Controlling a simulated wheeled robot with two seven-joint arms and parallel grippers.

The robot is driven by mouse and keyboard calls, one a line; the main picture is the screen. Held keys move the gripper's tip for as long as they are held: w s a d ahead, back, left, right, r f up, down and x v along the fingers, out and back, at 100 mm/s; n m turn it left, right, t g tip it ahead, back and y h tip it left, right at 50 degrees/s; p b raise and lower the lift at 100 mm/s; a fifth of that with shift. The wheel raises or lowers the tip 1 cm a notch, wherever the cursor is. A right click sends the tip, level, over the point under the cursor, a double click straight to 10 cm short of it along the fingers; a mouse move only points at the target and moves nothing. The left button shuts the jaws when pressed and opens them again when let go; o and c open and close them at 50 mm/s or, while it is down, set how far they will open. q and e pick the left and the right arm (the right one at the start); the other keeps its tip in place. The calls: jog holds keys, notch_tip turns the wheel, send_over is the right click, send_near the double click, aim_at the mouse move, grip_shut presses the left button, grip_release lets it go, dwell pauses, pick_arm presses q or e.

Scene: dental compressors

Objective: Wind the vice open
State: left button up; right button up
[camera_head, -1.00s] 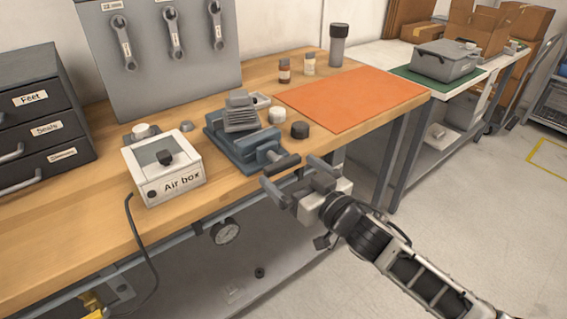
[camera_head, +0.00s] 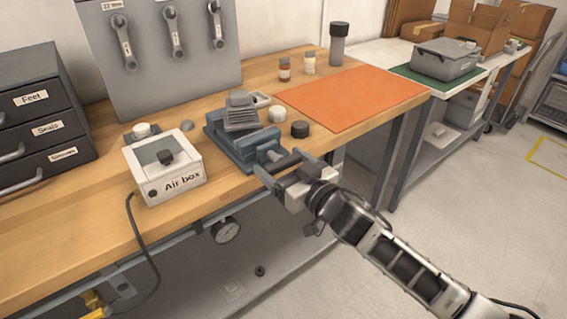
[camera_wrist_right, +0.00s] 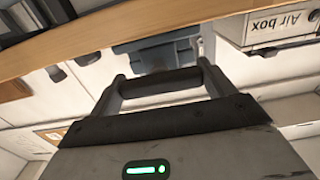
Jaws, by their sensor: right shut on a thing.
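The blue-grey vice (camera_head: 256,146) sits at the front edge of the wooden bench, and a grey ribbed part (camera_head: 241,115) rests at its top. It also shows in the right wrist view (camera_wrist_right: 165,54). The vice's dark handle bar (camera_head: 284,161) sticks out past the bench edge. My right gripper (camera_head: 284,168) is shut on this bar, one finger at each end of it. In the right wrist view the bar (camera_wrist_right: 160,83) spans the space between the fingers. My left gripper is not in view.
The white air box (camera_head: 166,170) with its black cable stands left of the vice. A black knob (camera_head: 300,130) and a white cap (camera_head: 277,115) stand right of it. An orange mat (camera_head: 350,96) lies bare further right. A gauge (camera_head: 226,231) is below the bench.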

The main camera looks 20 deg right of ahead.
jog(key=o, duration=0.9)
jog(key=b+v, duration=0.1)
jog(key=v, duration=1.5)
